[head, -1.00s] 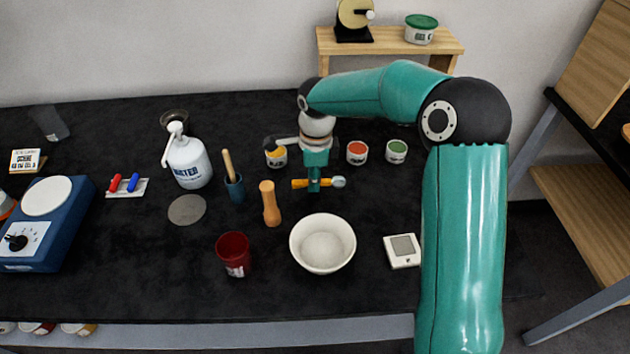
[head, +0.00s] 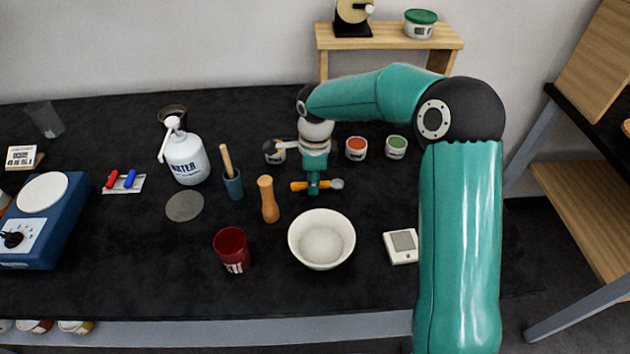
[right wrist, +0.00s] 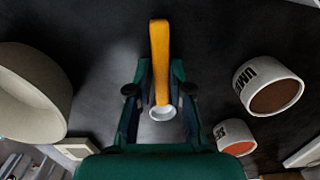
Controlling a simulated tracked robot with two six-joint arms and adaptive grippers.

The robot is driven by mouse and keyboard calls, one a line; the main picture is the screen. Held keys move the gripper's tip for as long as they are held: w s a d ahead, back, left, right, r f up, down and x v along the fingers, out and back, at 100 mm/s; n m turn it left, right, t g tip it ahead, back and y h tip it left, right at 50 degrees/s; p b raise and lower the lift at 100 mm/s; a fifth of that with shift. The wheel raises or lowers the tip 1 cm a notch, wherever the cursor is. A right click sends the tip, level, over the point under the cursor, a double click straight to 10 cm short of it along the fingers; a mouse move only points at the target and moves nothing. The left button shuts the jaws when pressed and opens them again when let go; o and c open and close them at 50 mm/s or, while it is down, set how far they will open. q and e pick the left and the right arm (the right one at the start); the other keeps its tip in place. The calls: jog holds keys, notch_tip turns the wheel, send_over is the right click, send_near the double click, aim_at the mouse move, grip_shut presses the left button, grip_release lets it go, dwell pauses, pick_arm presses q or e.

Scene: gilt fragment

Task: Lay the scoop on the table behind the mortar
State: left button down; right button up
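The scoop (head: 328,185) has a yellow-orange handle and a small pale cup. It lies level, crosswise behind the mortar (head: 321,240), a white bowl, with its cup toward the right. The mortar also shows at the left of the right wrist view (right wrist: 32,92). My right gripper (head: 314,188) points down over the scoop. In the right wrist view its two fingers are closed on either side of the scoop's handle (right wrist: 160,50). I cannot tell whether the scoop touches the table (head: 120,270). My left gripper is not in view.
A wooden pestle (head: 268,200) stands left of the mortar, with a red cup (head: 231,250) nearer. Pigment jars, one with red (head: 356,148) and one with green (head: 396,147), stand behind the scoop. A small white device (head: 402,246) lies right of the mortar.

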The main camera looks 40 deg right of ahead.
jog(key=shift+o, duration=0.9)
jog(key=shift+f, duration=0.1)
jog(key=shift+r+p, duration=0.7)
jog(key=shift+r, duration=0.4)
notch_tip(320, 180, up, 11)
jog(key=shift+d+b, duration=0.2)
jog(key=shift+b, duration=0.2)
jog(key=shift+s, duration=0.1)
